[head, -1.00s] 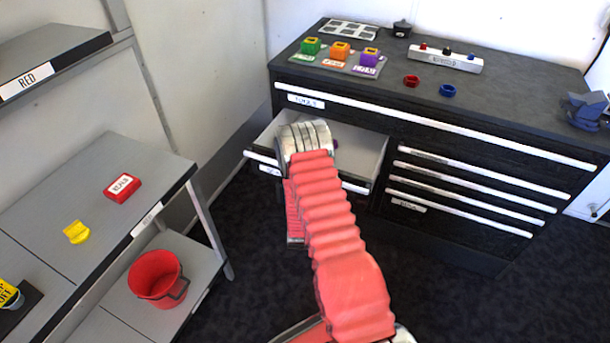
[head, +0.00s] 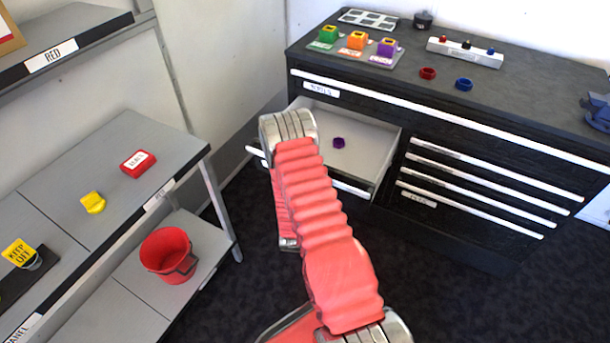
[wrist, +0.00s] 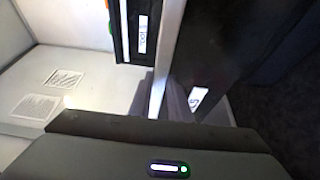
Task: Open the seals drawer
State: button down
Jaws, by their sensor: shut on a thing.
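The open drawer (head: 372,150) stands out from the left of the black cabinet, below its top drawer. Its pale interior holds a small purple ring (head: 338,143). The drawer's white handle bar (head: 352,189) shows on both sides of my arm. My gripper's fingers are hidden behind my arm in the head view. In the wrist view my gripper's dark body (wrist: 165,152) fills the bottom, close to the drawer front, whose label (wrist: 198,98) is only partly readable. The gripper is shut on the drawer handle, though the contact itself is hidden.
The cabinet top (head: 520,100) carries colored blocks, a red ring (head: 428,73), a blue ring (head: 464,84) and a rack (head: 465,51). At left, a grey bench holds a red block (head: 138,163) and a yellow piece (head: 93,202); a red bucket (head: 168,254) stands below. Dark floor is clear at right.

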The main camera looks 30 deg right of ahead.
jog(key=c, duration=1.9)
grip_release()
jog(key=shift+w+a+f, duration=0.25)
jog(key=shift+c, duration=0.2)
jog(key=o, duration=0.3)
jog(key=shift+d+r, duration=0.15)
jog(key=shift+s, duration=0.15)
jog(key=v, duration=1.3)
jog(key=shift+s+a, duration=0.2)
jog(key=shift+a, duration=0.05)
